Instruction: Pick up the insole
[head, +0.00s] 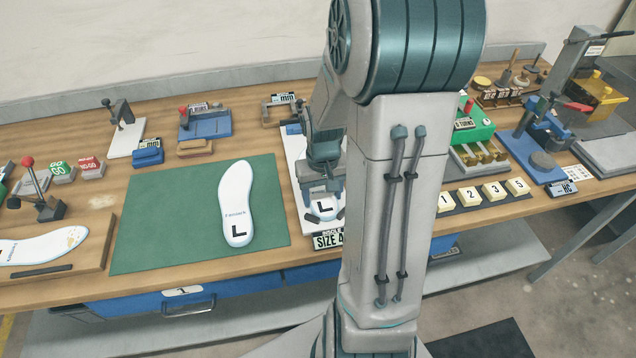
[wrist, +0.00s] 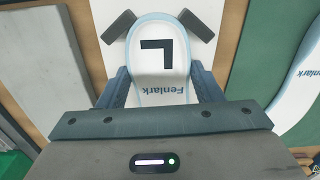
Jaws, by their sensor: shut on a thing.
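A white insole marked L (wrist: 160,75) lies on a white board (wrist: 112,20) and fills the middle of the wrist view. Its heel end also shows in the head view (head: 325,208), with the rest hidden behind my arm. My gripper (wrist: 160,88) is shut on this insole, with one blue-grey finger at each side edge. In the head view my gripper (head: 322,185) is over the board. A second white insole marked L (head: 236,205) lies on the green mat (head: 160,225), left of my gripper. I cannot tell whether the gripped insole touches the board.
Two dark blocks (wrist: 118,38) (wrist: 203,25) flank the heel on the board. A "SIZE 4" label (head: 328,241) stands at the board's front. Gauges and a green device (head: 478,128) crowd the bench. Yellow number blocks (head: 492,192) sit to the right. The mat's left part is bare.

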